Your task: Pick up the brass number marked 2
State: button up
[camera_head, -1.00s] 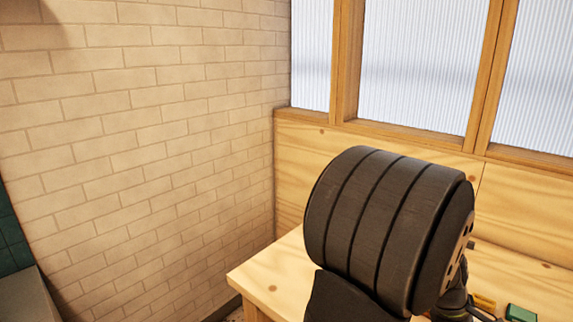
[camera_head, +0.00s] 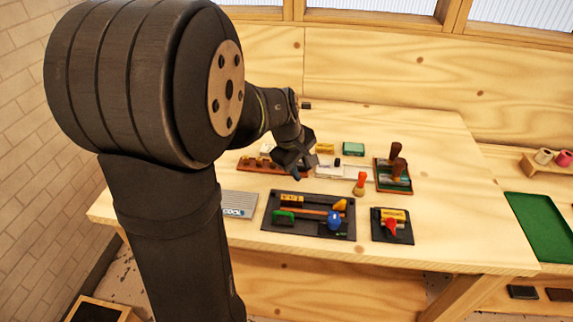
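My gripper (camera_head: 297,173) is dark and hangs over the back left part of the workbench, small in the picture. I cannot tell whether its fingers are open or shut. A low brown rack (camera_head: 246,166) with several small brownish pieces lies just left of my gripper, partly hidden by it. No mark can be read on these pieces, so I cannot tell which one, if any, is the brass number 2.

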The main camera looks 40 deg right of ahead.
jog(key=w+r+m+t, duration=0.4)
jog(key=w+r+m, duration=0.35)
jog(key=m, duration=0.35)
jog(key=x, duration=1.7)
jog(key=shift+s+a+f, duration=0.2)
jog(key=shift+s+f, duration=0.1)
grip_shut()
